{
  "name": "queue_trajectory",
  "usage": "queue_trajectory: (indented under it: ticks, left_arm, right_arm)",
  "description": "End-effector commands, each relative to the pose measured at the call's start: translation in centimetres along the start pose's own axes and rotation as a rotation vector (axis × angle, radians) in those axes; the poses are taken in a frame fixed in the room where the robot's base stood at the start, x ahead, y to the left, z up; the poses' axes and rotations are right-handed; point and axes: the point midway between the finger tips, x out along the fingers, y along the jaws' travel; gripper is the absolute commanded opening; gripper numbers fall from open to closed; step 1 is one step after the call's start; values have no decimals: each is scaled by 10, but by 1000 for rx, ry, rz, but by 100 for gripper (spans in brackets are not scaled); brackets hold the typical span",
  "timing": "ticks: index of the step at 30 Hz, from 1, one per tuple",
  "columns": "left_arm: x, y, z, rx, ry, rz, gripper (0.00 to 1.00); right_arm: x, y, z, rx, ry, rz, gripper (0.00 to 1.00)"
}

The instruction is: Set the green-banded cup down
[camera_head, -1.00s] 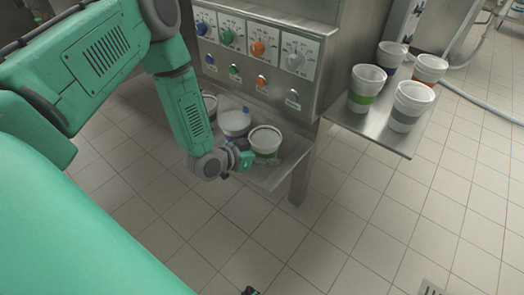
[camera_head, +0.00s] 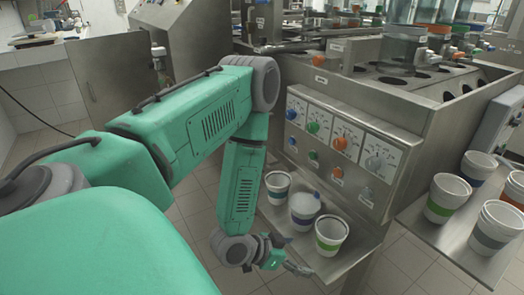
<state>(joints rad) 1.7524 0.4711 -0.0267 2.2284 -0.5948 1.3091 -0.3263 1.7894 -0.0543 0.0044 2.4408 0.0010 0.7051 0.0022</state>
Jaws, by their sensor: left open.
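A white cup with a green band (camera_head: 331,232) stands upright on the low metal shelf (camera_head: 350,254) under the dispenser panel, at the right end of a row of cups. My left gripper (camera_head: 284,264) is open, low and to the left of this cup, near the shelf's front edge. Its fingers point towards the cup's base and do not close around it. Whether a finger touches the cup I cannot tell. A second green-banded cup (camera_head: 446,198) stands on the right-hand shelf.
Two more cups stand in the low row, one blue-banded (camera_head: 304,212) and one at the left end (camera_head: 277,187). The dispenser panel (camera_head: 340,140) with coloured knobs rises behind them. Several cups crowd the right-hand shelf (camera_head: 440,240). Tiled floor lies open below.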

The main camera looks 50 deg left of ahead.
Motion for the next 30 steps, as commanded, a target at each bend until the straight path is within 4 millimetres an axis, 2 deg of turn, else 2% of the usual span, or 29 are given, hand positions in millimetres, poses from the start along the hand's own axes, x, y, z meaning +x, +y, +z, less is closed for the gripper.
queue_trajectory:
  ticks: [1,3,6,9,12,16,25,30]
  left_arm:
    - [0,20,15,-14,-102,22,84]
    - [-9,44,42,-50,-276,24,84]
    - [-35,70,80,-96,-516,-10,84]
    - [-67,84,109,-130,-707,-70,84]
    - [-92,90,125,-153,-828,-129,84]
    - [-106,91,133,-169,-891,-166,84]
    - [-108,91,132,-171,-892,-168,84]
    - [-122,93,111,-170,-891,-167,84]
  right_arm:
    - [0,0,0,0,0,0,0]
    - [0,0,0,0,0,0,0]
    - [0,0,0,-1,0,0,0]
    - [0,0,0,0,0,0,0]
    - [0,0,0,0,0,0,0]
    - [0,0,0,0,0,0,0]
    - [-2,0,0,0,0,0,0]
    - [-27,0,-1,-1,0,0,0]
